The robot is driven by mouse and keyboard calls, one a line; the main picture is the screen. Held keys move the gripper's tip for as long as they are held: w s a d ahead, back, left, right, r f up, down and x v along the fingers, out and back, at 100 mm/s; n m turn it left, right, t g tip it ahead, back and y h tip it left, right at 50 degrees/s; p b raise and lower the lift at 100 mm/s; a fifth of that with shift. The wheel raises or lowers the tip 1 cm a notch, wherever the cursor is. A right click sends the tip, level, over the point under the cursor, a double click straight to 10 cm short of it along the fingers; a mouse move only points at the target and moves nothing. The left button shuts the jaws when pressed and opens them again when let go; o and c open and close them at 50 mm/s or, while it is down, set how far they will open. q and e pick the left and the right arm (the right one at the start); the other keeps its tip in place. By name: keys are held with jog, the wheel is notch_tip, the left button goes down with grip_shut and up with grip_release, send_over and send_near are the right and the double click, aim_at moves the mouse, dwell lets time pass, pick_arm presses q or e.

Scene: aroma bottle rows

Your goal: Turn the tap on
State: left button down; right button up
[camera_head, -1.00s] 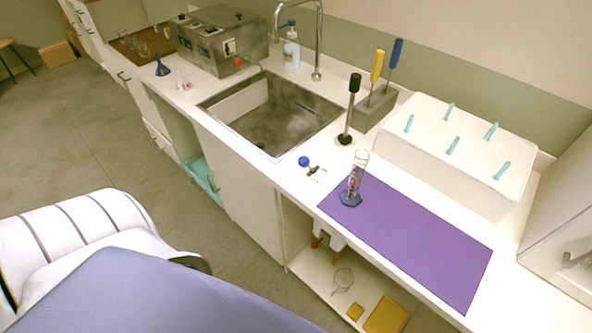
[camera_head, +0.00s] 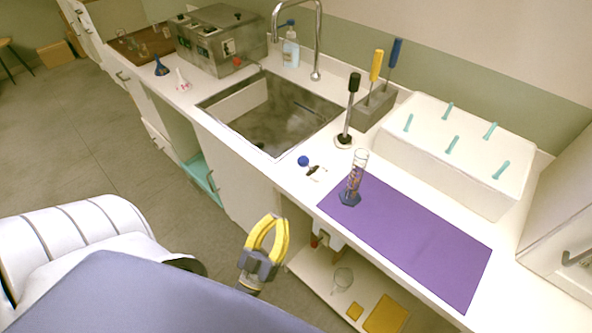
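The tap is a tall, curved metal spout (camera_head: 319,40) that rises behind the sink (camera_head: 222,106) at the back of the counter, at the top middle. A black-topped metal stem on a round base (camera_head: 349,115) stands right of the sink; I cannot tell if it belongs to the tap. No water shows from the spout. My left gripper (camera_head: 277,220) has yellow fingers and points up in front of the cabinet, below the counter edge and well short of the tap. Its fingers look apart with nothing between them. My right gripper is not in view.
A purple mat (camera_head: 420,245) holds a glass cylinder (camera_head: 354,178). A blue-capped small item (camera_head: 304,161) lies near the counter edge. A soap bottle (camera_head: 290,46) and a metal bath (camera_head: 220,38) stand by the sink. A white box (camera_head: 440,165) fills the back right.

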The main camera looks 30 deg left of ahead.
aim_at(306, 165)
pick_arm(q)
jog(key=shift+s+a+r+y, duration=0.1)
jog(key=shift+s+r+y, duration=0.1)
jog(key=shift+r+y, duration=0.15)
jog(key=x, duration=1.4)
jog(key=shift+s+r, duration=0.1)
jog(key=shift+r, duration=0.05)
jog(key=shift+r, duration=0.1)
dwell(0.3)
